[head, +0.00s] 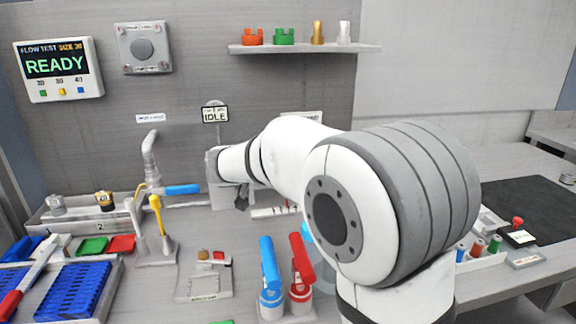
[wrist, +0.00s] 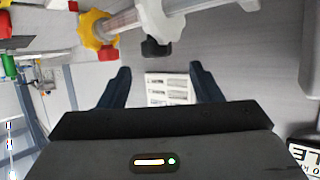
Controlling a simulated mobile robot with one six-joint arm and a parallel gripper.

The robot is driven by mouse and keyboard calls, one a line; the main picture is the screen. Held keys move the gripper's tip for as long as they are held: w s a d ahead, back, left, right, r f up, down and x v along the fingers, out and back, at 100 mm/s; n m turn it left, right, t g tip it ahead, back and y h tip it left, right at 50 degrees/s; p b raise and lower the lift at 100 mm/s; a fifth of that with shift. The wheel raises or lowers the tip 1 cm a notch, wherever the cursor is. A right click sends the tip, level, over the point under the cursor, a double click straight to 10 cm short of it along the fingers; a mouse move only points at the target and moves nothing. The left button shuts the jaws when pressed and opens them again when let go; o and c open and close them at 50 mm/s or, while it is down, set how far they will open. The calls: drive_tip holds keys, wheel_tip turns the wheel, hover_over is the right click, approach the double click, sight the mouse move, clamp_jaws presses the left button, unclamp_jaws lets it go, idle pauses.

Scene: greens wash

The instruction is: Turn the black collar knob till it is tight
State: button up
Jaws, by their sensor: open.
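The black collar knob (wrist: 155,47) shows in the wrist view on a pale, partly clear pipe (wrist: 140,14), just beyond the fingertips. My gripper (wrist: 160,72) is open and empty, with one dark finger on each side and the knob ahead of the gap, apart from both fingers. In the head view my gripper (head: 241,192) is near the back wall, partly hidden by my own wrist. I cannot make out the knob there. How tight the knob is cannot be told.
A yellow star knob (wrist: 98,31) sits on the same pipe, left of the black one. A white card (wrist: 168,88) shows between the fingers. In the head view, an IDLE sign (head: 215,114) is above the wrist; blue (head: 269,265) and red (head: 301,264) handles stand in front.

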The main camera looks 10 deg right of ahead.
drive_tip(key=x, duration=0.5)
drive_tip(key=shift+d, duration=0.35)
